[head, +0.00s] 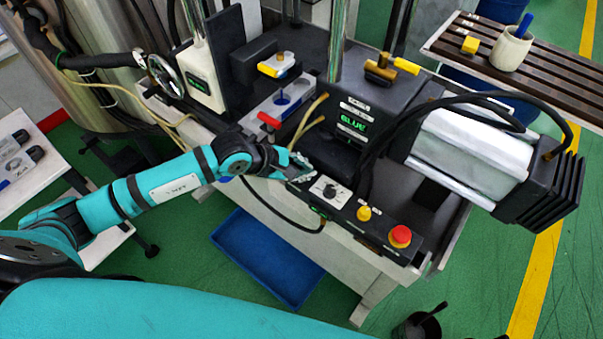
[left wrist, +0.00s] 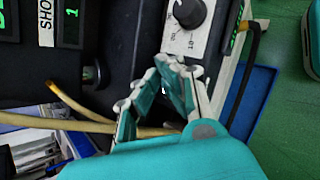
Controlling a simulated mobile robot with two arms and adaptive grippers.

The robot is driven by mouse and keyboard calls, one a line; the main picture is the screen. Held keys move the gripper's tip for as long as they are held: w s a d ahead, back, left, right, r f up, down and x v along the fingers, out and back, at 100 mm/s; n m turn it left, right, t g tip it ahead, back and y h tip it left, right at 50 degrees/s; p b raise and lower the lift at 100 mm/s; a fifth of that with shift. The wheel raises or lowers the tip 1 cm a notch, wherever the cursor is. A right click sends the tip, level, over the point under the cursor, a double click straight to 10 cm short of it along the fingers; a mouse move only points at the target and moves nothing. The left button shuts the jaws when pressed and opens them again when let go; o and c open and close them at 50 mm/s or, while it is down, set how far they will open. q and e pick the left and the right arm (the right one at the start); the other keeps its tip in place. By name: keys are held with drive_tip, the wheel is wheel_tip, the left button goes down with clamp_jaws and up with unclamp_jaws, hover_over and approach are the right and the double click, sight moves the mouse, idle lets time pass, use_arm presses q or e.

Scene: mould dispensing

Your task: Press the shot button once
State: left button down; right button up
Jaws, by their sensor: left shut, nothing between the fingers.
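The control panel (head: 375,220) lies along the front edge of the machine bench. It carries a dial (head: 330,191), a yellow button (head: 364,213) and a red mushroom button (head: 400,236). Their labels are too small to read, so I cannot tell which is the shot button; one may be hidden under my gripper. My left gripper (head: 301,166) is shut and empty, over the panel's left end beside the dial. In the left wrist view, its fingers (left wrist: 158,88) are just below the dial (left wrist: 189,13). My right gripper is not in view.
A dark machine head with a green display (head: 352,124) stands behind the panel. A black hose arches right to a silver-and-black unit (head: 468,155). A red-handled clamp (head: 269,120) sits left. A blue tray (head: 266,258) lies below. A loose cable hangs in front of the bench.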

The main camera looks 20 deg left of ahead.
use_arm(q)
drive_tip(key=shift+a, duration=0.1)
idle(0.3)
drive_tip(key=shift+r, duration=0.25)
drive_tip(key=shift+r+p, duration=1.55)
drive_tip(key=shift+r, duration=1.5)
